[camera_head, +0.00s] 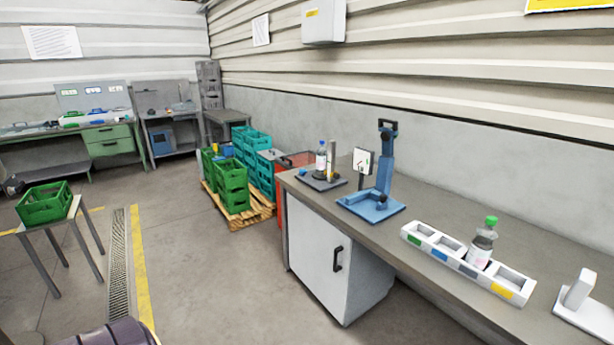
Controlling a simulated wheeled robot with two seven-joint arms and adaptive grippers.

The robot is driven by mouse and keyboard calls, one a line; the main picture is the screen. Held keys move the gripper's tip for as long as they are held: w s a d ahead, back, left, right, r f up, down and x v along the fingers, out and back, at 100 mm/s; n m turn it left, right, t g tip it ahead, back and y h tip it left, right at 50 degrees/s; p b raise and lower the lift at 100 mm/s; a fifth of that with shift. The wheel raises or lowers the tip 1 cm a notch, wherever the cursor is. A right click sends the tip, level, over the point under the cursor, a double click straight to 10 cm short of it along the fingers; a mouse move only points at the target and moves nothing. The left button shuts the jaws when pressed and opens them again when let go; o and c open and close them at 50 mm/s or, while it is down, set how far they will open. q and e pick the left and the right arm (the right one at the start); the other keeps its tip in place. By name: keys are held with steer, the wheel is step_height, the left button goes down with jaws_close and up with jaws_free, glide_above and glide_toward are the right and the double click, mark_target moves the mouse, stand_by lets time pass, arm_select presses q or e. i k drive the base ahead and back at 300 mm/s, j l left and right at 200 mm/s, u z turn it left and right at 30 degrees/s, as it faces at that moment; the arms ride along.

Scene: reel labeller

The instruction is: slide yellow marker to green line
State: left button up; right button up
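A blue stand (384,172) with an upright post and a flat base is on the grey workbench. A small white panel (363,161) with green and reddish marks stands just left of the post; the marks are too small to read as lines. A dark plate (313,182) further left carries a bottle (321,160), a metal post (332,155) and a small yellow piece (331,175) at the post's foot. I cannot tell whether this piece is the yellow marker. Neither gripper is in view.
A white tray (431,232) with several compartments and colour labels holds a green-capped bottle (481,246) on the workbench (400,190). A white device (582,290) stands at the right. A cabinet (320,248) is below. Green crates (233,187) stand on a pallet; floor in front is clear.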

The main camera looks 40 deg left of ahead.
mark_target(335, 175)
steer(key=u, duration=1.1)
steer(key=i+j+u, duration=0.1)
steer(key=i, duration=0.7)
steer(key=i+j, duration=0.1)
steer(key=i, duration=0.7)
steer(key=j+u, duration=0.05)
